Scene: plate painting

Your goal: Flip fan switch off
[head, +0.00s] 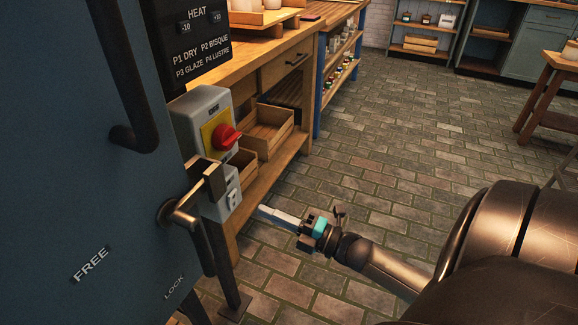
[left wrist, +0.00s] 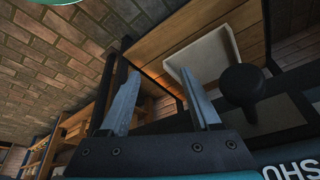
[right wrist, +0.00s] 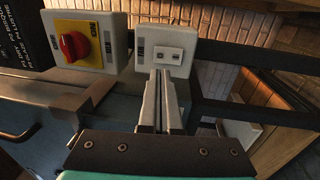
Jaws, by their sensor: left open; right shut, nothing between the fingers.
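The fan switch is most likely the small grey box (head: 231,194) with a little white rocker, mounted under a larger grey box with a red rotary knob (head: 225,137). In the right wrist view the small box (right wrist: 181,67) faces me, its rocker showing two marks; its labels are too small to read. My right gripper (head: 263,210) is shut and empty. Its tips are just right of the small box in the head view, and overlap its lower edge in the right wrist view (right wrist: 160,72); contact cannot be told. My left gripper (left wrist: 158,82) is open and empty, outside the head view.
A blue kiln-like cabinet (head: 75,130) with dark handles and a latch (head: 190,205) stands at the left, close to the boxes. A wooden workbench (head: 270,60) with trays (head: 268,130) is behind.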

